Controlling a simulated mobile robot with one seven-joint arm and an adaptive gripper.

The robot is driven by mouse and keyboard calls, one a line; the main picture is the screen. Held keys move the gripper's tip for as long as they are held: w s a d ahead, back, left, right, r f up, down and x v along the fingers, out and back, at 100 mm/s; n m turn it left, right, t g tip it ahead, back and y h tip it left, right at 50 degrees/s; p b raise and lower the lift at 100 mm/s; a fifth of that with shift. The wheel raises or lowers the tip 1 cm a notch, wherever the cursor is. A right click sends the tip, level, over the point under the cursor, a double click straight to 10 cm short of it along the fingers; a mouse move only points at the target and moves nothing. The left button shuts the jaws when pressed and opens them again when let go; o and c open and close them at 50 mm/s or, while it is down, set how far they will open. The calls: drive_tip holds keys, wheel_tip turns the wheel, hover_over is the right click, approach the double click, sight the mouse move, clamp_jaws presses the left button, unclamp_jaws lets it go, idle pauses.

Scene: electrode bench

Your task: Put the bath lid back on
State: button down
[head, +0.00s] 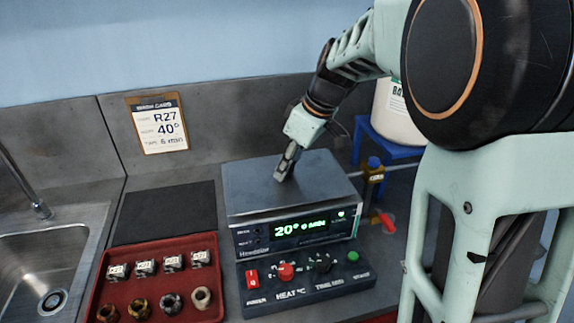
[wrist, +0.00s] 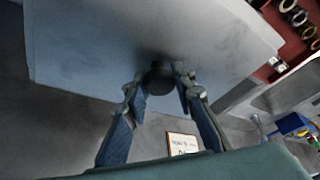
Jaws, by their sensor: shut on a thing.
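The grey bath lid (head: 250,187) is a flat square plate over the bath (head: 345,229), a box with a lit green display reading 20°. The lid looks lined up with the bath; I cannot tell whether a thin gap lies under it. My gripper (head: 284,174) points down at the lid's middle, shut on its knob. In the wrist view the dark round knob (wrist: 158,80) sits between the fingertips of my gripper (wrist: 160,75), with the pale lid (wrist: 90,45) spreading around it. The fingers hide the knob in the head view.
A control panel (head: 270,292) with knobs stands in front of the bath. A red tray (head: 125,285) with small blocks and rings is left, beside a bare dark mat (head: 165,220) and a sink (head: 35,265). A valve with a red handle (head: 384,222) stands right. A card (head: 159,125) leans behind.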

drive_tip(key=shift+f+b, duration=0.4)
drive_tip(key=shift+f, duration=0.05)
idle(0.3)
drive_tip(key=c, duration=1.1)
unclamp_jaws()
drive_tip(key=shift+r+p, duration=2.2)
drive_tip(key=shift+r, duration=1.3)
